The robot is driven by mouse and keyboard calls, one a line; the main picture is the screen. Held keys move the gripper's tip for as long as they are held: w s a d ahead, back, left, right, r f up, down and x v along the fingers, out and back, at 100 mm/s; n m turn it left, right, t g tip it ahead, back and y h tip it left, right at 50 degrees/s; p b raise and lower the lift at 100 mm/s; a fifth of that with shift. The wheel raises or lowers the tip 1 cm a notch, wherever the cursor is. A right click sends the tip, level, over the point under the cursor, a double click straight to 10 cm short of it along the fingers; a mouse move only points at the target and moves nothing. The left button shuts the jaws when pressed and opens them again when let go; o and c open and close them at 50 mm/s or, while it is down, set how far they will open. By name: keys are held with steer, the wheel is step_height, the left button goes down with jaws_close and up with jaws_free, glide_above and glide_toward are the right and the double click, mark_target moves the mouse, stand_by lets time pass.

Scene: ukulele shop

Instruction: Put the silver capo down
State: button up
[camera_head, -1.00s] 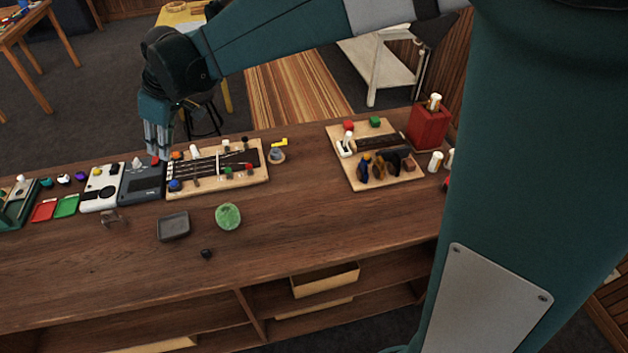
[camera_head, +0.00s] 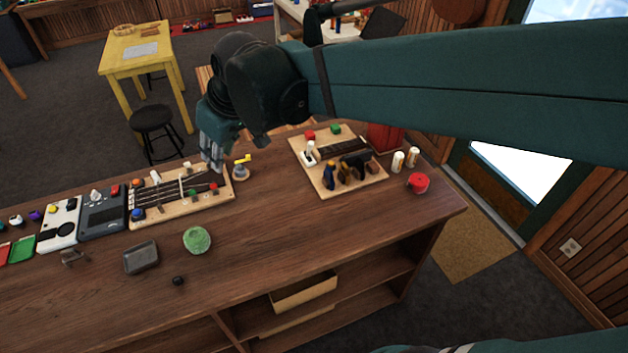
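My gripper (camera_head: 213,165) points down over the back right end of a pale wooden board (camera_head: 218,205) with dark strings and small coloured pieces. Its grey fingers look close together, but I cannot tell whether they are shut or hold anything. I cannot pick out a silver capo with certainty. A small greyish clamp-like piece (camera_head: 75,258) lies on the counter (camera_head: 330,235) at the left, well away from my gripper; it is too small to identify.
A small stand with a yellow top (camera_head: 240,172) is just right of my gripper. A second board (camera_head: 320,183) with dark clips stands further right, near a red box (camera_head: 384,138) and white cylinders (camera_head: 398,161). A grey tray (camera_head: 141,258) and green disc (camera_head: 197,240) lie in front. Clear counter lies front right.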

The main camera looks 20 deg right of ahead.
steer(key=s+d+f+m+t+h, duration=0.1)
steer(key=s+d+f+m, duration=0.1)
steer(key=s+d, duration=0.6)
steer(key=s+d+f+m+t+h, duration=0.1)
steer(key=s+d+f+m, duration=0.2)
steer(key=s+d, duration=0.6)
steer(key=shift+d+f+m+h, duration=0.15)
steer(key=shift+d+m+h, duration=0.15)
steer(key=shift+d+m, duration=0.55)
